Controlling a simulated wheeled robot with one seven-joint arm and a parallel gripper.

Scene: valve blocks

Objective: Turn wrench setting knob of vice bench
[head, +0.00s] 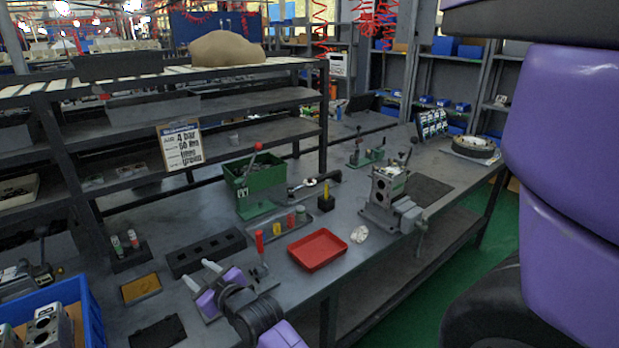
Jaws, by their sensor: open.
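My gripper (201,275) is in the lower left middle of the head view, open and empty, above the near part of the grey workbench (215,225). The grey vice (399,216) stands at the bench's right front edge, with a metal valve block (385,190) in or on it. My gripper is well to the left of the vice and apart from it. A wrench-like tool (303,184) lies behind, near the green bin. I cannot make out which part is the wrench setting knob.
A green bin (252,183) stands behind. A black slotted block (206,252) and a blue crate (62,303) are at left. A shelf rack (110,150) rises behind.

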